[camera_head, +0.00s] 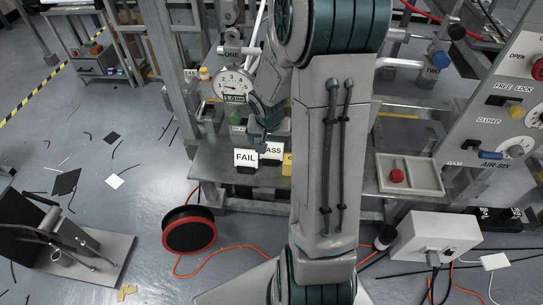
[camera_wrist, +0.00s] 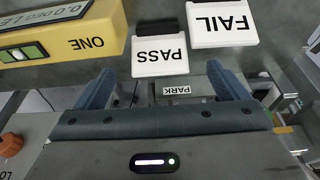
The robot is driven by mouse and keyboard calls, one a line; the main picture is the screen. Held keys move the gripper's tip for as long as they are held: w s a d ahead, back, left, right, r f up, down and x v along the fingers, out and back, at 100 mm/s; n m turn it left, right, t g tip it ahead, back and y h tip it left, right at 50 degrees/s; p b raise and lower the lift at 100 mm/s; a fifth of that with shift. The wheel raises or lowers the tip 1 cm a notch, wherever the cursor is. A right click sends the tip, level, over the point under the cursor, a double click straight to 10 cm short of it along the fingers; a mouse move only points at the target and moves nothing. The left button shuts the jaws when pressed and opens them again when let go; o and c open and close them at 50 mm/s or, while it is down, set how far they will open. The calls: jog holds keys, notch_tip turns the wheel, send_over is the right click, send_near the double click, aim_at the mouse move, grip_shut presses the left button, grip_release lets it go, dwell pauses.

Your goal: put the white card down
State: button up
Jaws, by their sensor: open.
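Two white cards stand side by side on the bench in the head view, a FAIL card (camera_head: 245,158) and a PASS card (camera_head: 272,151). In the wrist view the PASS card (camera_wrist: 160,57) appears upside down between my fingers, and the FAIL card (camera_wrist: 222,25) stands to its right. Both have dark bases. My gripper (camera_wrist: 160,72) is open, its two blue-grey fingers apart. I cannot tell whether either finger touches a card. In the head view my arm covers part of the bench, and the gripper is small above the cards.
A yellow block marked ONE (camera_wrist: 62,40) sits left of the PASS card in the wrist view. A PARK label (camera_wrist: 176,90) lies between the fingers. A round dial gauge (camera_head: 233,86) hangs above the bench. A grey tray (camera_head: 410,175) with a red knob stands right of my arm.

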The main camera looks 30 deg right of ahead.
aim_at(272, 148)
jog(key=shift+b+x, duration=0.45)
jog(key=shift+x, duration=1.7)
